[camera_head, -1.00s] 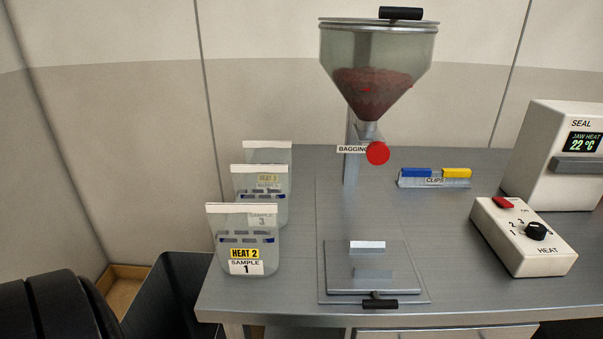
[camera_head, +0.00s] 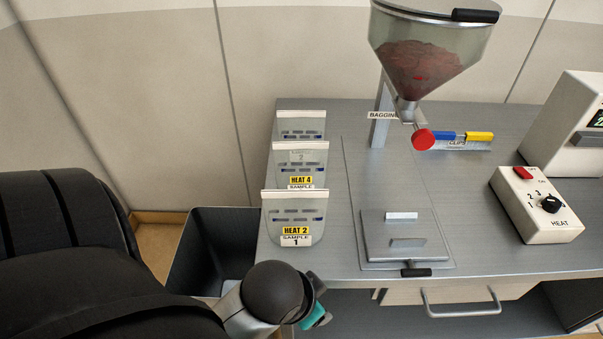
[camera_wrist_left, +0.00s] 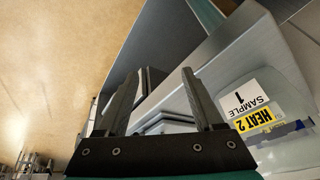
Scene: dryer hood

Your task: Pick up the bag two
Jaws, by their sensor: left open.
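Three clear sample bags stand in a row at the left end of the steel table. The front bag (camera_head: 294,217) reads HEAT 2, SAMPLE 1, and also shows in the left wrist view (camera_wrist_left: 275,95). The middle bag (camera_head: 301,160) reads HEAT 4; its sample number is hidden behind the front bag. The rear bag (camera_head: 300,124) shows only its upper part. I cannot tell which is bag two. My left gripper (camera_wrist_left: 159,73) is open and empty, below and beside the front bag, not touching it. In the head view its fingers are hidden. My right gripper is out of view.
The table's (camera_head: 330,262) left and front edges are close to my left wrist. A dark bin (camera_head: 213,245) stands left of the table. A hopper (camera_head: 425,55), a hinged plate (camera_head: 385,248), a clip rack (camera_head: 455,145) and a heat box (camera_head: 537,205) are to the right.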

